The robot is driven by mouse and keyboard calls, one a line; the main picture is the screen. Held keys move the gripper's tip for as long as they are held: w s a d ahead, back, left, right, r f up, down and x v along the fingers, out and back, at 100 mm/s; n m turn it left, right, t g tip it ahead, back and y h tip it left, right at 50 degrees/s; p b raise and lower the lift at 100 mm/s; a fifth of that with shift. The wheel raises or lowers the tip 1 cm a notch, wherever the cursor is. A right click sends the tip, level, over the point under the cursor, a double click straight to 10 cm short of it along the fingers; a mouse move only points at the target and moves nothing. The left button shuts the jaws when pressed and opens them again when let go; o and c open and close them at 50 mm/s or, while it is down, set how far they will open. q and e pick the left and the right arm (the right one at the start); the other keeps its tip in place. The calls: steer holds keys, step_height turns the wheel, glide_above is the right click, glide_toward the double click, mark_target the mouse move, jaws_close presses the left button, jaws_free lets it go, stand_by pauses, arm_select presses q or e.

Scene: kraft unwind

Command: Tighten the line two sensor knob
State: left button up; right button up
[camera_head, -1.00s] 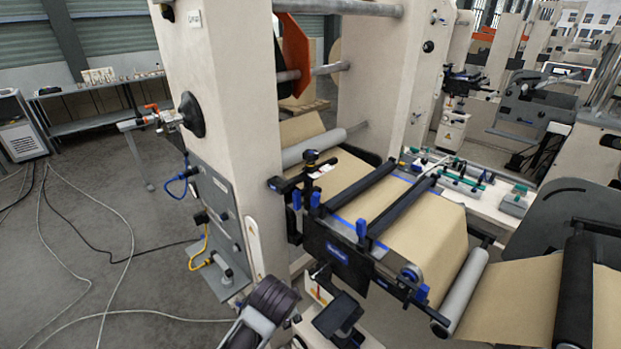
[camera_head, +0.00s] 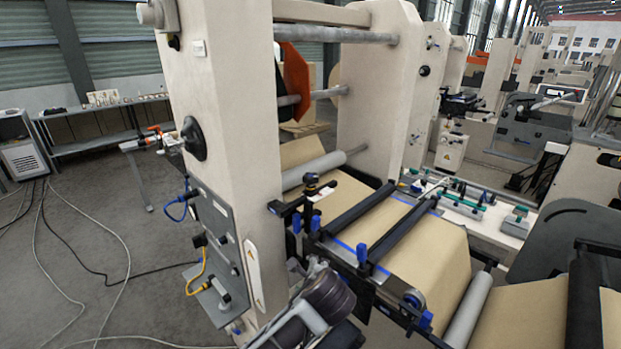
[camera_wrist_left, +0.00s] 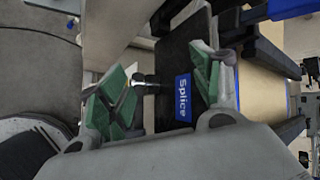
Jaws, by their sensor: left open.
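My left arm comes in from the bottom of the head view, and its gripper (camera_head: 316,268) is in front of the splice unit's front plate, largely hidden by my own wrist. In the left wrist view, the left gripper (camera_wrist_left: 157,85) has its green-padded fingers spread apart. A small dark knob with a shiny collar (camera_wrist_left: 146,82) lies between them, with gaps to the pads; I cannot tell whether it is the line two sensor knob. Behind is the black plate with the blue "Splice" label (camera_wrist_left: 183,97). My right gripper is not in view.
Blue clamp knobs (camera_head: 361,253) stand along the splice unit beside the brown paper web (camera_head: 420,240). A machine column (camera_head: 228,130) rises at left, carrying a grey panel with cables (camera_head: 213,235). Cables trail over open floor at far left.

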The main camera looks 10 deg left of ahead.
arm_select(q)
steer(key=w+d+r+m+t+y, duration=0.25)
steer(key=w+r+m, duration=0.25)
steer(key=r, duration=0.3)
steer(key=m+t+y, duration=0.4)
steer(key=m, duration=0.1)
glide_toward(313, 180)
steer(key=shift+h+v, duration=0.25)
steer(key=shift+v, duration=0.5)
steer(key=shift+r, duration=0.1)
steer(key=p+x, duration=0.3)
steer(key=x, duration=0.9)
steer(key=shift+x, duration=0.9)
steer(key=shift+a, duration=0.1)
steer(key=c, duration=1)
steer(key=shift+c, duration=0.2)
